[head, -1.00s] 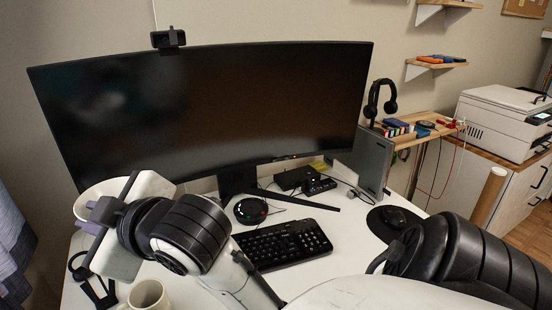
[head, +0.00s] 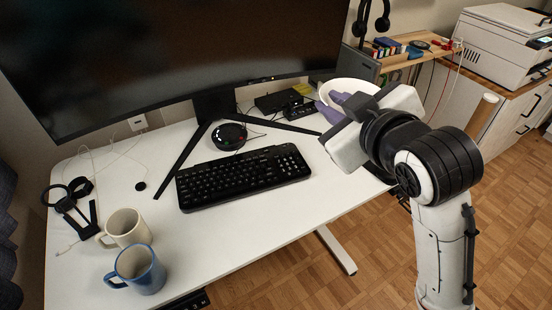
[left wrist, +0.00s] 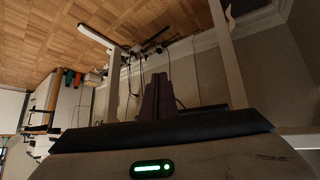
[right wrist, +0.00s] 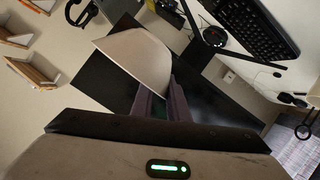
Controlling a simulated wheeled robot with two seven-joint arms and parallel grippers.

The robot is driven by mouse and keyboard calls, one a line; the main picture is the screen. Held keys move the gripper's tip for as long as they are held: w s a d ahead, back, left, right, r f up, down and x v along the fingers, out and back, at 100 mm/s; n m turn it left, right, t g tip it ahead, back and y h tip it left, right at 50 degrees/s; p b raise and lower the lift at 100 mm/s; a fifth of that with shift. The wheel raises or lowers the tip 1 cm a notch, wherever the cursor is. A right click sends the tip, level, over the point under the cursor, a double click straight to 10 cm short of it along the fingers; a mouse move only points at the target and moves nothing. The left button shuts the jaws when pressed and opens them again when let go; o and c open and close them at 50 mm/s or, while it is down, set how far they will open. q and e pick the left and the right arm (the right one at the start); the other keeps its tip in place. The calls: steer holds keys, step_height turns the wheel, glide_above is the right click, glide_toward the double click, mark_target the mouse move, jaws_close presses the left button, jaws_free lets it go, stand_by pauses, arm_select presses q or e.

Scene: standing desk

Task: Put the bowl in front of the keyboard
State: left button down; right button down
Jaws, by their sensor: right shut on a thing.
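The white bowl (head: 350,91) is held up off the desk at the right of the head view, partly hidden behind my right gripper (head: 333,106). The right gripper's purple fingers are shut on its rim. The bowl also shows tilted in the right wrist view (right wrist: 137,58). The black keyboard (head: 243,178) lies on the middle of the white desk, left of the bowl and apart from it. My left gripper (left wrist: 158,98) shows only in its own wrist view; its fingers are together with nothing between them, below the desk level.
A cream mug (head: 124,229) and a blue mug (head: 138,270) stand at the front left. The desk (head: 235,238) is clear in front of the keyboard.

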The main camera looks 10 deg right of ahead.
steer(key=a+f+n+y, duration=0.1)
steer(key=a+f+y, duration=0.1)
steer(key=a+f, duration=0.4)
steer(key=s+a+f+n+g+y, duration=0.1)
steer(key=a+f+n+y, duration=0.1)
steer(key=a+f, duration=0.4)
steer(key=s+a+f+n+y, duration=0.1)
steer(key=a+f, duration=0.5)
steer(key=f, duration=0.7)
steer(key=shift+a+f+n+g+y, duration=0.3)
steer(key=shift+f+n+g+y, duration=0.1)
steer(key=shift+n+y, duration=0.25)
step_height(320, 180, down, 4)
steer(key=shift+f+b, duration=0.1)
steer(key=shift+b, duration=0.45)
steer(key=c, duration=1.7)
jaws_free()
